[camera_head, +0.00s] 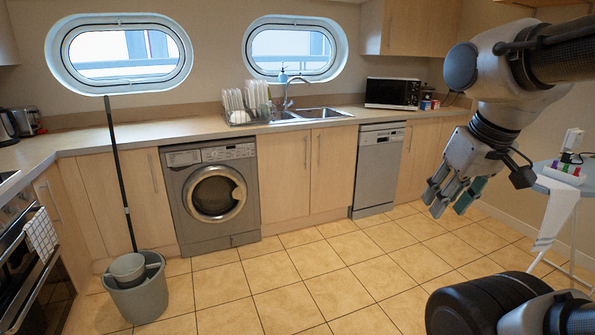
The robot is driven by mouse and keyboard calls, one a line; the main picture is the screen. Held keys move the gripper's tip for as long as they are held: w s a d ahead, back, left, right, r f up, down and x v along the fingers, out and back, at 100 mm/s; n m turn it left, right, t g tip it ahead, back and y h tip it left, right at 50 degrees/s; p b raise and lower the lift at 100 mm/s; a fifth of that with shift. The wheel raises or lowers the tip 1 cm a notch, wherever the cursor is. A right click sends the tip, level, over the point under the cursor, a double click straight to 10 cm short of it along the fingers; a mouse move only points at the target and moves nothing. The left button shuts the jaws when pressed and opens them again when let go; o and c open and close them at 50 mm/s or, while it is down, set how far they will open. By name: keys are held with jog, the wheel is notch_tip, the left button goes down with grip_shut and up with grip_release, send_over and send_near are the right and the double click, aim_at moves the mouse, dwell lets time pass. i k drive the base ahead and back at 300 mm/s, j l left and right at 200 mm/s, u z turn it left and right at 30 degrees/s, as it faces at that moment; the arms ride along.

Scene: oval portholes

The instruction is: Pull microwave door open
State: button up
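The microwave (392,93) stands on the counter at the back right, below a wall cupboard. It has a dark front and a light casing, and its door looks shut. My gripper (447,201) hangs at the right of the view, pointing down and left, in front of the lower cabinets and well short of the microwave in the picture. Its fingers are spread apart with nothing between them. The microwave's handle is too small to make out.
The counter (330,119) holds a sink (310,114) and a dish rack (247,115). Below are a washing machine (211,195) and a dishwasher (378,170). A bucket (138,300) with a mop stands at left, an ironing board (570,182) at right. The tiled floor between is clear.

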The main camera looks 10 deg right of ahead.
aim_at(381, 93)
jog(key=i+l+z, duration=0.6)
jog(key=i, duration=0.15)
jog(key=i+z, duration=0.35)
jog(key=i+u, duration=0.1)
jog(key=i, duration=0.6)
jog(key=i+l, duration=0.15)
jog(key=i, duration=0.55)
jog(key=i+z, duration=0.1)
jog(key=i, duration=0.5)
jog(key=i+j, duration=0.15)
jog(key=i, duration=0.45)
jog(key=i+j+z, duration=0.15)
jog(key=i, duration=0.45)
jog(key=i+l+u, duration=0.1)
jog(key=i+l, duration=0.3)
jog(key=i, duration=0.25)
jog(key=i+l, duration=0.5)
jog(key=i, duration=0.15)
jog(key=i+l+u, duration=0.15)
jog(key=i+l, duration=0.15)
jog(key=i+l+u, duration=0.2)
jog(key=l, duration=0.35)
